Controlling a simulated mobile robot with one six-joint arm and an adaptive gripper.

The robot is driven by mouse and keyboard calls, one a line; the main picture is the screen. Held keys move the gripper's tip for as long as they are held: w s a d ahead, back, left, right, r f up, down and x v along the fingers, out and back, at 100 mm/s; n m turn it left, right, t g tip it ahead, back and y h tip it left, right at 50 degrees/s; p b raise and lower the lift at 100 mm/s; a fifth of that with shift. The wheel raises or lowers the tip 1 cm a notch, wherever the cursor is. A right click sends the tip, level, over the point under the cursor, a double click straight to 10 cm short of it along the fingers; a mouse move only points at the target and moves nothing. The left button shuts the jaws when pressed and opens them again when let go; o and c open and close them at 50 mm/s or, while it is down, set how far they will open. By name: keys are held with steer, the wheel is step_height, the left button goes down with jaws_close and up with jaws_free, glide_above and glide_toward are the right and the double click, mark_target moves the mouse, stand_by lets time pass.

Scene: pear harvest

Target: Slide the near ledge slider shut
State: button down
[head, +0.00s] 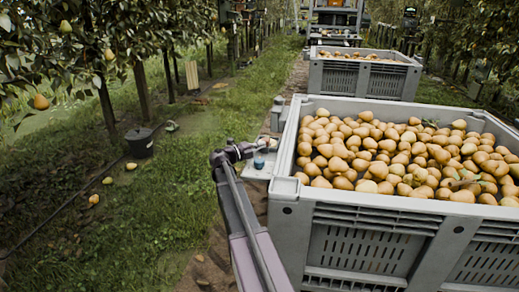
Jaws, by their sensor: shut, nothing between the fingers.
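My arm rises from the bottom of the head view, and its wrist bends right toward the pale ledge (257,174) beside the near crate. My gripper (254,150) is small in view, at the ledge's upper left side, shut with nothing seen in it. A small blue-grey piece (259,163) is at the ledge just below the gripper; it may be the near ledge slider, but I cannot tell for sure. Whether the gripper touches it, and how far open the slider is, cannot be made out.
A large grey crate (372,245) full of pears fills the right, close to the ledge. A grey post (278,114) stands behind the ledge. A second crate (363,78) is farther back. A black bucket (140,143) and fallen pears lie on grass at left.

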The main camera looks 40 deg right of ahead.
steer(key=shift+w, duration=0.15)
stand_by(0.3)
steer(key=a, duration=1)
steer(key=shift+w, duration=0.3)
steer(key=shift+w+r, duration=0.1)
